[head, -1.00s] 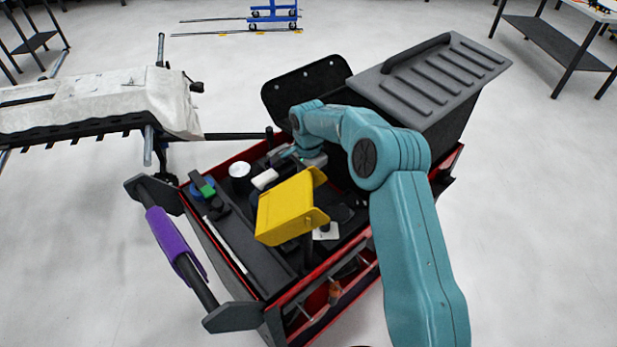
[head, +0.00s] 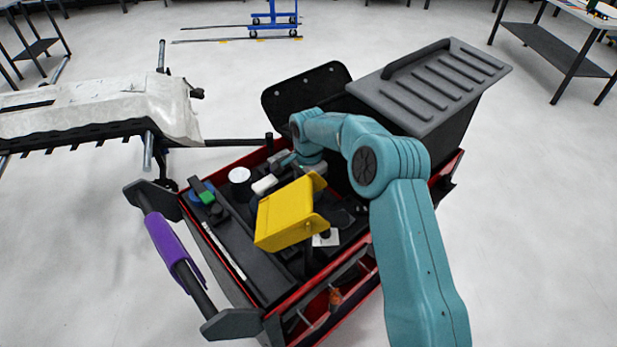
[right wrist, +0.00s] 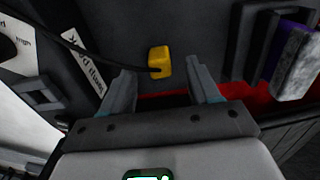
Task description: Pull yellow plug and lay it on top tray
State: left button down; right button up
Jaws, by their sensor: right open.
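In the right wrist view a small yellow plug (right wrist: 159,62) sits against a dark panel, with a black cable running into it from the left. My right gripper (right wrist: 166,78) is open, and the plug lies just beyond the gap between its two fingers, not clasped. In the head view my right arm reaches over the cart, and its gripper is mostly hidden behind a yellow box-shaped part (head: 288,212). The plug cannot be made out in the head view. The cart's top tray (head: 250,262) is dark with red edges. My left gripper is not in view.
The tray holds a black cup with a white top (head: 240,178), a green item (head: 207,197) and other small things. A grey-lidded bin (head: 432,80) stands at the cart's back right. A purple-gripped handle (head: 170,245) juts out at left. A covered bumper-like part (head: 100,105) rests on a stand.

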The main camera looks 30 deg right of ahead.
notch_tip(320, 180, up, 16)
dwell(0.3)
